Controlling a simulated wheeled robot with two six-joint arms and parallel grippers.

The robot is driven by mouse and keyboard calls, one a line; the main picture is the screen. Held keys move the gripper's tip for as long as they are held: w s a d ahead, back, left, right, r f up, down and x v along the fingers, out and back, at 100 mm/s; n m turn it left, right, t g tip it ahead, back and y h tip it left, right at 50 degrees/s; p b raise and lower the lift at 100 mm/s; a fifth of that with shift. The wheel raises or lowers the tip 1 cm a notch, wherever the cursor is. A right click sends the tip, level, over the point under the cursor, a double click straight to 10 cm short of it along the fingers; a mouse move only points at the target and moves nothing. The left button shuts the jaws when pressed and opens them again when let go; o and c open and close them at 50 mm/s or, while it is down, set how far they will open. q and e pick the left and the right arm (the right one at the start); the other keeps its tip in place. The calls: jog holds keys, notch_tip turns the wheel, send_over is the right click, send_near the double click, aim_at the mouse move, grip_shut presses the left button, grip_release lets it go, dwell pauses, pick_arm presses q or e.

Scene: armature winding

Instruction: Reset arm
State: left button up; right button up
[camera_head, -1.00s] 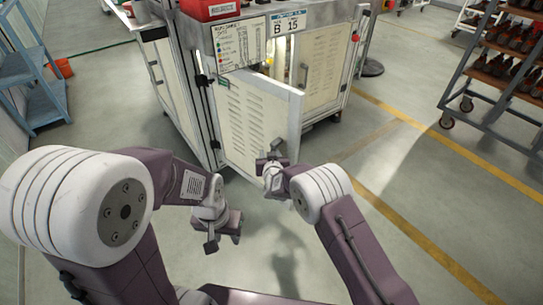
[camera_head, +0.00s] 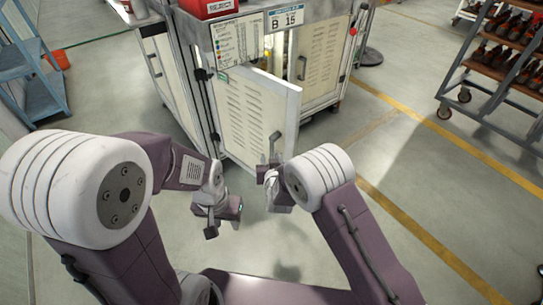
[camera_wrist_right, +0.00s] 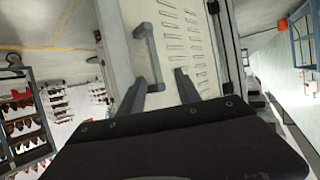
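My left gripper (camera_head: 223,219) hangs low over the floor in the head view. Its two fingers look spread apart with nothing between them. My right gripper (camera_head: 268,172) is just in front of the cabinet door (camera_head: 252,115), near the door's grey handle (camera_head: 275,143). In the right wrist view, my right gripper's fingers (camera_wrist_right: 160,92) are apart and empty. The door stands ajar.
The cabinet carries a B 15 sign (camera_head: 286,21) and a red box (camera_head: 207,7). A blue shelf (camera_head: 30,65) stands left with an orange bin (camera_head: 61,59). A rack of parts (camera_head: 500,70) stands right. The floor between has yellow lines and is open.

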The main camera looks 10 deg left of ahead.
jog(key=shift+s, duration=0.1)
dwell(0.3)
jog(key=s+d+r+m+g+h, duration=0.1)
jog(key=s+d+g, duration=0.3)
jog(key=s+d, duration=0.45)
jog(key=s+d+r+m+g+h, duration=0.15)
jog(key=s+d+g, duration=0.3)
jog(key=d, duration=0.75)
jog(key=s+d+r+g, duration=0.1)
jog(key=s+d+g, duration=0.35)
jog(key=s, duration=0.75)
notch_tip(320, 180, up, 29)
jog(key=s+d+t+p, duration=0.1)
jog(key=s+d+p, duration=0.1)
jog(key=p, duration=2.6)
jog(key=shift+d+p, duration=0.3)
